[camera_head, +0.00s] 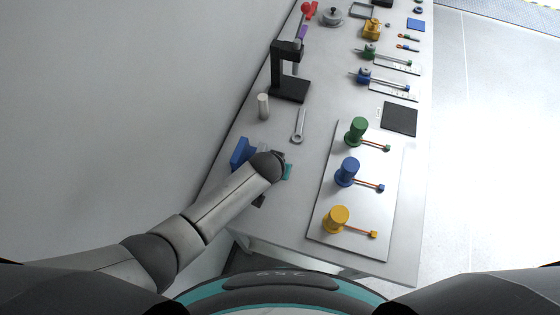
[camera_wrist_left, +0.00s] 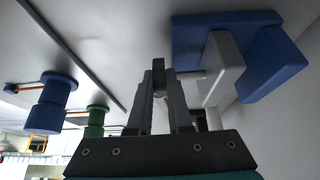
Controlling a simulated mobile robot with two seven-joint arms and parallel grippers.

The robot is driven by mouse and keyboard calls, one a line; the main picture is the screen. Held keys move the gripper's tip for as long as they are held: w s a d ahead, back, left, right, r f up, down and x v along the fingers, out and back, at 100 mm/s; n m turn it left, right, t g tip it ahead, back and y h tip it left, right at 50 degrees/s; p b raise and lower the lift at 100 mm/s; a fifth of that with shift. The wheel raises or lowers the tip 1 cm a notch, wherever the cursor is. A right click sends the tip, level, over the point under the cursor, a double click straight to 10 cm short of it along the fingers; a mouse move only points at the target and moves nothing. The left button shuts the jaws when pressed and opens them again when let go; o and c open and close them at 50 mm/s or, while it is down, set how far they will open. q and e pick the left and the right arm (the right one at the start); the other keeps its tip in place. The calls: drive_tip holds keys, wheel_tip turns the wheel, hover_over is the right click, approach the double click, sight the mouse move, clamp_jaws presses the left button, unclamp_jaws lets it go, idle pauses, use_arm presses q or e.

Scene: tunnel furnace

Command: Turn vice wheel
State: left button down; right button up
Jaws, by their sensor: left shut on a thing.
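The vice is blue and stands near the left edge of the bench; its blue body (camera_head: 242,152) shows beside my left wrist in the head view. In the left wrist view the blue vice (camera_wrist_left: 270,60) with a pale grey plate is at the upper right. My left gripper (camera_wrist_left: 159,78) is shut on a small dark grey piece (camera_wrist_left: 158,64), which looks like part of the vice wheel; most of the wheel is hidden. In the head view my left gripper (camera_head: 283,168) is largely covered by my own wrist. My right gripper is not in view.
A white board (camera_head: 318,238) with green (camera_head: 356,130), blue (camera_head: 346,172) and yellow (camera_head: 336,218) cylinders lies to the right. A wrench (camera_head: 299,126), a pale cylinder (camera_head: 263,106) and a black stand (camera_head: 289,90) are farther along the bench.

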use_arm(q)
drive_tip(key=shift+s+f+t, duration=0.1)
drive_tip(key=shift+t, duration=0.3)
idle(0.3)
drive_tip(key=c, duration=0.8)
unclamp_jaws()
drive_tip(key=shift+c, duration=0.2)
drive_tip(key=shift+s+a+r, duration=0.15)
drive_tip(key=shift+s+r, duration=0.15)
drive_tip(key=shift+r, duration=0.25)
drive_tip(key=p+v, duration=0.1)
drive_tip(key=v, duration=1.3)
drive_tip(key=shift+s+a+f+p, duration=0.15)
drive_tip(key=shift+s+a+p, duration=0.05)
drive_tip(key=shift+p, duration=0.2)
